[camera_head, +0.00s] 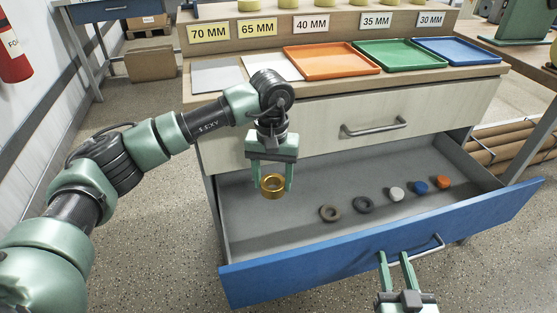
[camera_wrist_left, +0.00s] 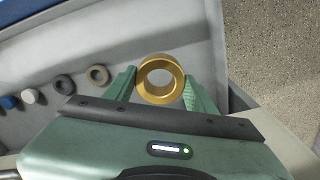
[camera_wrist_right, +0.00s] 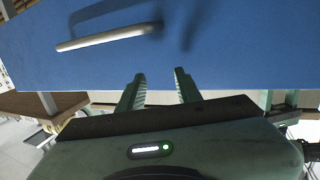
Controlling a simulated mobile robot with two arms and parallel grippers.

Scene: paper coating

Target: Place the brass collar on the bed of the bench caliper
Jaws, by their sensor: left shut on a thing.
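The brass collar (camera_head: 272,186) is a gold ring held between the fingers of my left gripper (camera_head: 271,182), above the left part of the open drawer. In the left wrist view the collar (camera_wrist_left: 160,79) sits between both fingertips, its hole facing the camera. My left gripper is shut on it. My right gripper (camera_head: 396,258) is in front of the blue drawer front, near its handle; its fingers are apart with nothing between them in the right wrist view (camera_wrist_right: 160,88). I cannot make out the bench caliper for certain; a green machine (camera_head: 520,20) stands partly cut off at the top right.
The open drawer (camera_head: 290,226) holds several small rings: brown (camera_head: 330,213), dark grey, white, blue and orange. The cabinet top bears an orange tray (camera_head: 325,62), a green tray (camera_head: 400,55), a blue tray (camera_head: 457,50) and size labels. A drawer handle (camera_head: 375,127) sticks out above.

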